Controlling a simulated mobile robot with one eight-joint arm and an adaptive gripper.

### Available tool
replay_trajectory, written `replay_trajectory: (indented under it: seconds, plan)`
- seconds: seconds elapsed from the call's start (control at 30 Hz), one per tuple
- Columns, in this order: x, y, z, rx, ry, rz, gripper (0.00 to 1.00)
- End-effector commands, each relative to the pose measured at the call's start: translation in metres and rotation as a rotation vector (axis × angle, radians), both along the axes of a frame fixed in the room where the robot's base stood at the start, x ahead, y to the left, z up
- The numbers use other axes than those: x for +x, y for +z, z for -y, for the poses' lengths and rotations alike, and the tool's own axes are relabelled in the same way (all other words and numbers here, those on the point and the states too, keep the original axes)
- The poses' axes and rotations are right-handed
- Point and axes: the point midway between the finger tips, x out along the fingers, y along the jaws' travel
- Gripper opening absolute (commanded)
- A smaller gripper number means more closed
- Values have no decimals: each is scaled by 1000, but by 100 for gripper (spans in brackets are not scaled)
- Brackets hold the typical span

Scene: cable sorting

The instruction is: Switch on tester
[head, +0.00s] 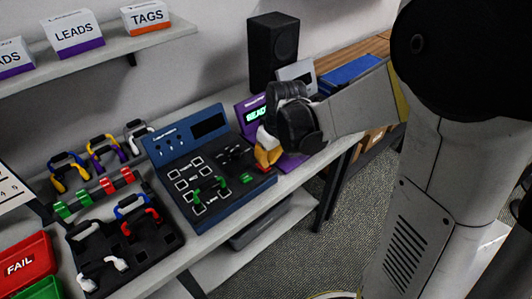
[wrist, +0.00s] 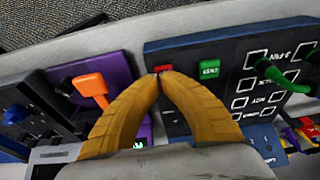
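The tester, which appears to be the blue console (head: 168,150), stands on the bench with a dark display (head: 208,126) and a black panel of white-outlined squares. In the wrist view its near edge (wrist: 240,38) carries a green button (wrist: 209,69) and a small red control (wrist: 163,69). A green cable is on the panel. My gripper (wrist: 160,76) has its yellow fingertips together with nothing visible between them. The tips are at the red control and partly cover it; I cannot tell whether they touch. In the head view my gripper (head: 267,158) is over the console's right end.
A purple device (head: 250,105) with a lit green screen and an orange lever (wrist: 90,86) stands close right of the console. A black cable rack (head: 160,243), a red FAIL bin (head: 25,262) and several colored cables are left. A black speaker (head: 272,48) stands behind.

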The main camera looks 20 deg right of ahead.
Motion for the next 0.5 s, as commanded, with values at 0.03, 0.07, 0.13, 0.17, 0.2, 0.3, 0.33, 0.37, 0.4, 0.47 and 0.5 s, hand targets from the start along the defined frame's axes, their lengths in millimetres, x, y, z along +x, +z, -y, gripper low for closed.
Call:
replay_trajectory:
  seconds: [0.03,0.07,0.13,0.17,0.2,0.3,0.33,0.37,0.4,0.47,0.5]
  plan:
    - [0,-3,0,0,0,0,0]
    - [0,-4,0,0,0,0,0]
    - [0,-5,0,0,0,0,0]
    - [0,-5,0,0,0,0,0]
    - [0,-4,0,0,0,0,0]
    - [0,-4,0,0,0,0,0]
    - [0,-4,0,0,0,0,0]
    - [0,-4,0,0,0,0,0]
    - [-1,-4,0,0,0,0,0]
    - [-1,-7,1,0,0,0,0]
    - [-2,-12,1,0,0,1,0]
